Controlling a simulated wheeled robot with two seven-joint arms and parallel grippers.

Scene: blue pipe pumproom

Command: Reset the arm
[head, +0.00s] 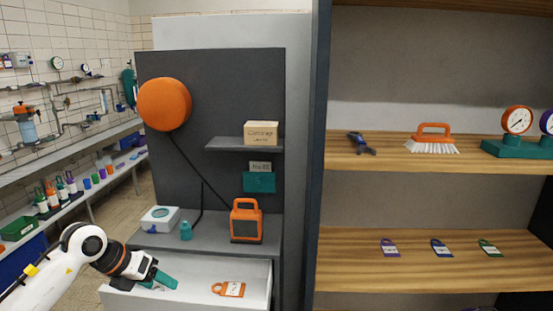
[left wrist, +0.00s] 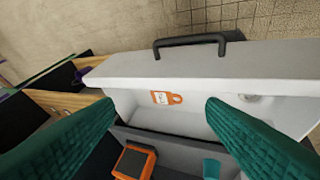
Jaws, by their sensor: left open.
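My left arm comes in from the lower left in the head view. Its left gripper (head: 162,278) has teal fingers and is over the left part of the open white drawer (head: 190,299). In the left wrist view the two fingers of the left gripper (left wrist: 160,138) are spread wide with nothing between them touching. An orange lock-shaped tag (head: 229,289) lies in the drawer, right of the gripper. It also shows in the left wrist view (left wrist: 166,98), apart from the fingers. My right gripper is in neither view.
Above the drawer, an orange-framed device (head: 246,221), a teal bottle (head: 186,231) and a white box (head: 160,219) stand on the grey counter (head: 212,236). A wooden shelf unit (head: 440,262) stands at the right. The drawer's dark handle (left wrist: 198,40) faces outward.

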